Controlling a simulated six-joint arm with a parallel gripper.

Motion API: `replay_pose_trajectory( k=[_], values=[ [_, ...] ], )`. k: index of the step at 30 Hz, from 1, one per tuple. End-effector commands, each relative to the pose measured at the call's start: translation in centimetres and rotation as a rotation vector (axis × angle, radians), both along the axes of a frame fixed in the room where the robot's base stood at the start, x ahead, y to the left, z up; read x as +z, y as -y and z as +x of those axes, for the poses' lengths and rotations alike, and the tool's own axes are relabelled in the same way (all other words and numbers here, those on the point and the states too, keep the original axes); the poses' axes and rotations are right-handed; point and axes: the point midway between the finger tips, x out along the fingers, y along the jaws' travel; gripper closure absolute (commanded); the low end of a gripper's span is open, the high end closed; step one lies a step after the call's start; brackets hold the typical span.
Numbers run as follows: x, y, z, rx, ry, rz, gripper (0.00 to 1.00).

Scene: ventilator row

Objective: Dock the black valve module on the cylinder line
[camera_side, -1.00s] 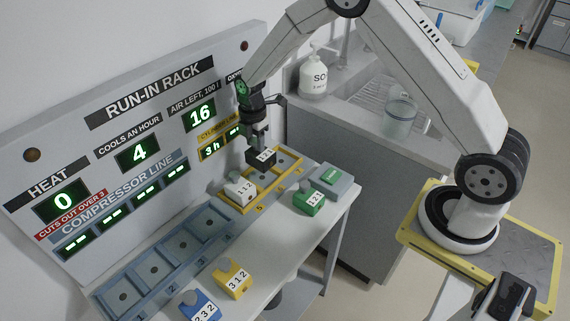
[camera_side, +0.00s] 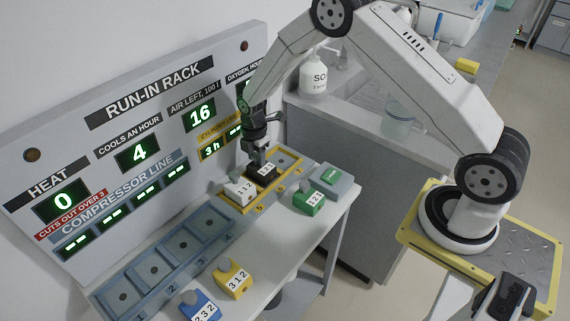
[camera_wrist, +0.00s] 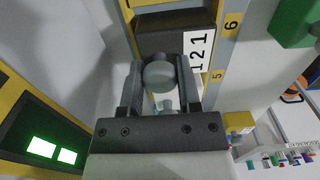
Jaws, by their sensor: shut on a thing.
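The black valve module (camera_side: 264,173) is at the middle bay of the yellow-framed cylinder line (camera_side: 262,204), just beyond the white module. In the wrist view the module (camera_wrist: 160,42) shows a white label reading 121 and a grey knob. My gripper (camera_side: 259,159) is above it, shut on the knob; its two fingers (camera_wrist: 160,78) stand either side of the knob in the wrist view. The module looks level and low in the frame; I cannot tell whether it is fully seated. The bay floor under it is hidden.
A white module (camera_side: 240,190) labelled 112 sits in the near bay. The far bay (camera_side: 285,160) is empty. A green module (camera_side: 309,202), a yellow module (camera_side: 232,281) and a blue module (camera_side: 200,304) stand on the bench. The compressor line (camera_side: 170,262) bays are empty.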

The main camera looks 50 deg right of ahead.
Motion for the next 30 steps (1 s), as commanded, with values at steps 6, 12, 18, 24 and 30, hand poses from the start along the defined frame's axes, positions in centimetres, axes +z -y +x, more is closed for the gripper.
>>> replay_pose_trajectory(
  k=[6, 12, 18, 24, 30],
  values=[
    [0.05, 0.0, 0.05, 0.0, 0.001, 0.0, 1.0],
    [-0.1, 0.0, 0.04, 0.0, 0.001, 0.0, 1.0],
    [-0.32, 0.0, 0.04, 0.0, 0.001, 0.0, 0.41],
    [-0.33, 0.0, 0.02, 0.0, 0.0, 0.0, 0.16],
    [-0.37, 0.0, -0.04, 0.0, -0.001, 0.0, 0.16]
  ],
)
